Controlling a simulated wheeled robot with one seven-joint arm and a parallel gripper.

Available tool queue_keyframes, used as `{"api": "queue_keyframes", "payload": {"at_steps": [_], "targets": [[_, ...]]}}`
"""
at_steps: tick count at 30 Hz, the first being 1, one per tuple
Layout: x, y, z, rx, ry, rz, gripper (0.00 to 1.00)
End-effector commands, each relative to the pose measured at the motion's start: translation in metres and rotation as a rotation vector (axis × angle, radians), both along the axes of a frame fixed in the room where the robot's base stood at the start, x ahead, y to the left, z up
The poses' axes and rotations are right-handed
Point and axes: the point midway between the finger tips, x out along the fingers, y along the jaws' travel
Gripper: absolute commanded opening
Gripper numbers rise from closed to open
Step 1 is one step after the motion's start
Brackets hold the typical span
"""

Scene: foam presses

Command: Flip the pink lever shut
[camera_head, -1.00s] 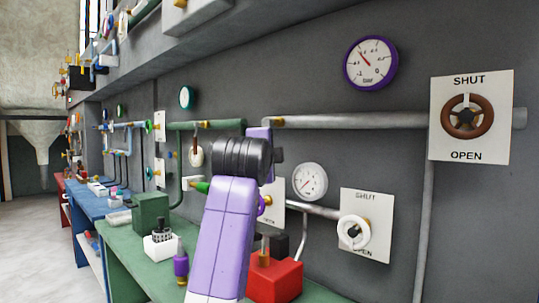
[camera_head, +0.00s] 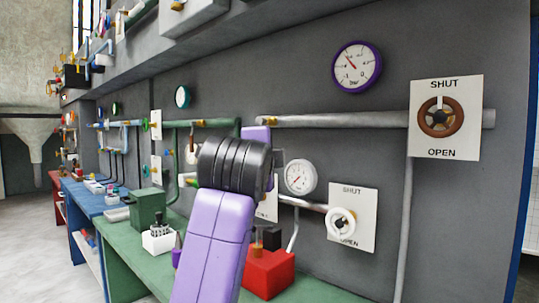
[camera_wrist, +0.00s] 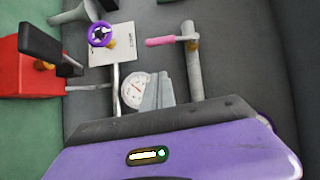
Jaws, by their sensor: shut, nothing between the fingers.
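The pink lever (camera_wrist: 161,41) shows in the wrist view. Its pink grip sticks out to the left from a mount on a grey pipe (camera_wrist: 193,70), roughly crosswise to the pipe. My gripper (camera_wrist: 157,90) is shut and empty, with its grey fingers rising from the lower middle of the wrist view. The fingertips are below the lever in that picture and look apart from it. In the head view my arm hides the lever, and my fingers cannot be made out there.
A purple handwheel (camera_wrist: 101,35), a white gauge (camera_wrist: 137,88) and a red box (camera_wrist: 28,65) with a black handle lie near in the wrist view. The head view shows a white wheel (camera_head: 341,221), a brown wheel (camera_head: 440,117) and a green bench (camera_head: 125,236).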

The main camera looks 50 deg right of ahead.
Motion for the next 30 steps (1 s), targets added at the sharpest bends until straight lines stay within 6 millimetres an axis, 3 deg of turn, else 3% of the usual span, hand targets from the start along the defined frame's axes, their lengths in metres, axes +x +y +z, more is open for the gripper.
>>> {"api": "queue_keyframes", "payload": {"at_steps": [8,30], "targets": [[-0.013,0.019,0.000,0.000,0.001,0.001,0.00],[-0.014,0.019,0.005,-0.048,0.033,0.000,0.00]]}}
